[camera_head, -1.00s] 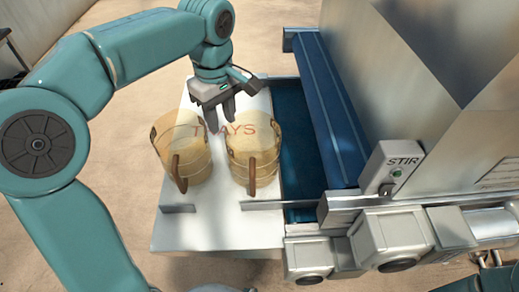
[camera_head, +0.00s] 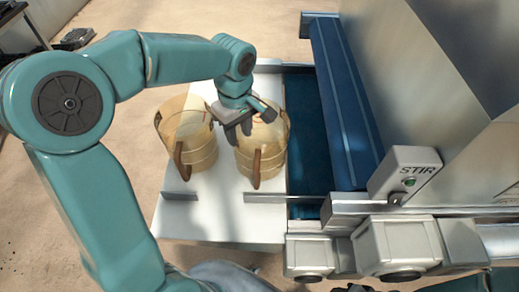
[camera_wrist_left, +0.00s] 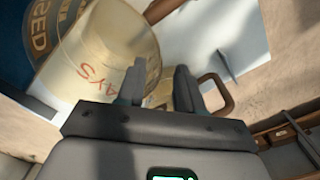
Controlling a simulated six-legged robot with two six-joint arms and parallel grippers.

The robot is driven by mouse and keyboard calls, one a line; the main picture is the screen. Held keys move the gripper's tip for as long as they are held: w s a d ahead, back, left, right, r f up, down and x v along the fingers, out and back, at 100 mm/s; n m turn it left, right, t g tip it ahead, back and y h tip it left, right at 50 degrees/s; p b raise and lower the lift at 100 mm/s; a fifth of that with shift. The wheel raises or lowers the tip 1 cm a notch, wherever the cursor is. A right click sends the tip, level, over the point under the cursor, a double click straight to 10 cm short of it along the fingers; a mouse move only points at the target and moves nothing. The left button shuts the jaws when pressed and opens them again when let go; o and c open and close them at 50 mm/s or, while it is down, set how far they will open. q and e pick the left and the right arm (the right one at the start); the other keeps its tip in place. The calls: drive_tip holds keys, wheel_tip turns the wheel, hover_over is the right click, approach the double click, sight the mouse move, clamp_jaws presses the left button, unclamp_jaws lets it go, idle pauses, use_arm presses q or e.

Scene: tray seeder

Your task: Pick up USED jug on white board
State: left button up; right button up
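Two translucent amber jugs with brown handles stand upright on the white board (camera_head: 225,222), a left jug (camera_head: 200,155) and a right jug (camera_head: 262,165). My left gripper (camera_head: 246,132) is above and between them, over the left rim of the right jug, and partly hides it. The left wrist view shows a jug (camera_wrist_left: 115,45) close beyond the fingers, with a dark round label (camera_wrist_left: 45,28) reading USED at its left. My left gripper's fingers (camera_wrist_left: 160,85) are apart with nothing between them. Whether a finger touches a rim cannot be told.
A metal machine with a blue trough (camera_head: 308,150) and a STIR switch box (camera_head: 405,172) stands to the right of the board. Low metal strips (camera_head: 180,196) stand up from the board's front. Bare floor lies to the left.

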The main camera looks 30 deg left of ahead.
use_arm(q)
drive_tip(key=shift+w+d+f, duration=0.1)
drive_tip(key=shift+d+f, duration=0.05)
drive_tip(key=shift+f, duration=0.2)
wheel_tip(320, 180, down, 5)
drive_tip(key=shift+d+r+p, duration=0.1)
drive_tip(key=shift+d+p, duration=0.05)
drive_tip(key=shift+p, duration=0.15)
clamp_jaws()
idle(1.0)
